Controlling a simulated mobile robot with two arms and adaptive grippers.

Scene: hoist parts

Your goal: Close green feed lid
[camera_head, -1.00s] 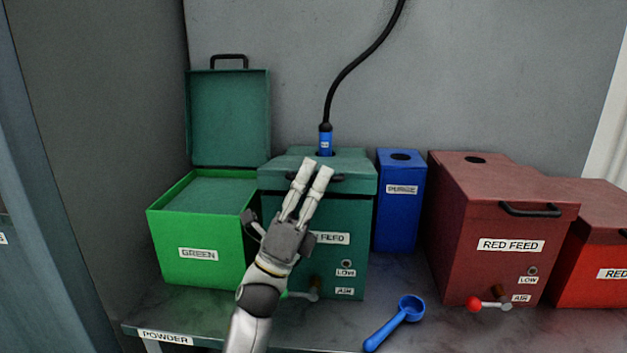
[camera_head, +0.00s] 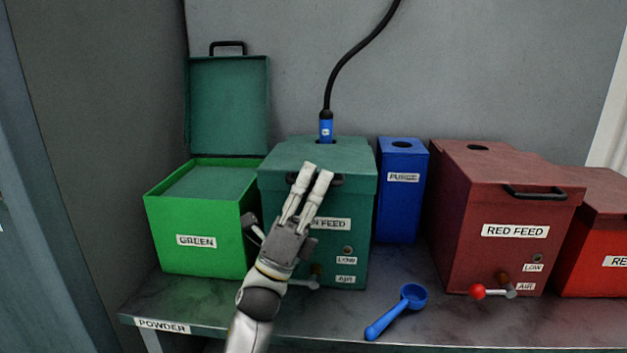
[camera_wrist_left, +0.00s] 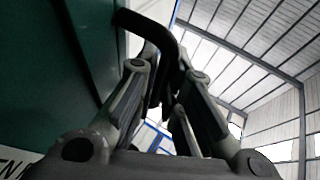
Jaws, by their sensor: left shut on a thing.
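The green feed box (camera_head: 341,255) stands at the centre of the bench, partly hidden by my left arm. Its dark green lid (camera_head: 340,155) lies over the box top and looks level; I see no clear gap at the front. The black lid handle (camera_head: 338,181) is at the lid's front edge. My left gripper (camera_head: 314,172) is in front of the lid, with its fingers shut on this handle. In the left wrist view the handle (camera_wrist_left: 150,35) runs between the fingers (camera_wrist_left: 160,90). My right gripper is not in view.
A blue-ended hose (camera_head: 326,127) enters the lid's top hole. An open green box (camera_head: 200,235) stands left, its lid (camera_head: 229,105) raised. A blue purge box (camera_head: 402,205), a red feed box (camera_head: 500,220) and a blue scoop (camera_head: 398,312) are to the right.

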